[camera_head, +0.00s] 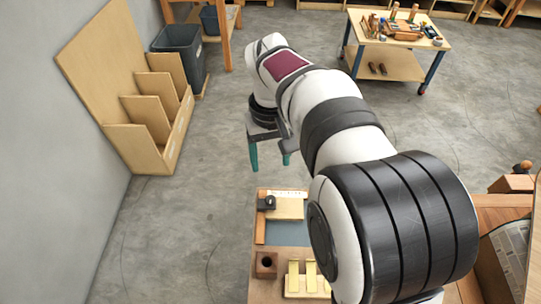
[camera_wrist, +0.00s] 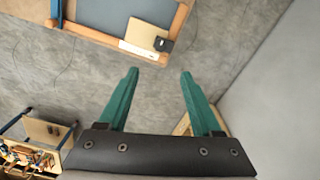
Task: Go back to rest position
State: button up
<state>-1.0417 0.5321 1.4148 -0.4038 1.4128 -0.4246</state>
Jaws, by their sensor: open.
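My gripper (camera_head: 269,157) hangs at the end of my arm, in the upper middle of the head view. Its two green fingers point down and stand apart with nothing between them. In the wrist view my gripper (camera_wrist: 158,73) is also open and empty, with bare grey floor behind the fingertips. The workbench (camera_head: 259,230) lies below and nearer in the head view, apart from the fingers. My arm hides much of its right part.
On the bench are a pale wooden board (camera_head: 288,209) with a small black block (camera_head: 266,203), a wooden block with a hole (camera_head: 266,264) and a light wooden fixture (camera_head: 306,283). A wooden rack (camera_head: 150,110) and grey bin (camera_head: 180,55) stand left. A tool cart (camera_head: 400,65) stands back right.

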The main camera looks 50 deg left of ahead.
jog(key=shift+r, duration=0.15)
jog(key=w+d+r+m, duration=0.1)
jog(key=d+r+m, duration=0.25)
jog(key=d, duration=0.75)
jog(key=w+d+r+m, duration=0.15)
jog(key=d+m, duration=0.35)
jog(key=d, duration=0.6)
jog(key=s+d+f+m+y, duration=0.1)
jog(key=s+d+f+m, duration=0.2)
jog(key=s+d+m, duration=0.6)
jog(key=s+d, duration=0.3)
jog(key=d, duration=0.1)
jog(key=shift+s+d+f+y, duration=0.15)
jog(key=shift+d+f+y, duration=0.05)
jog(key=shift+f+y, duration=0.2)
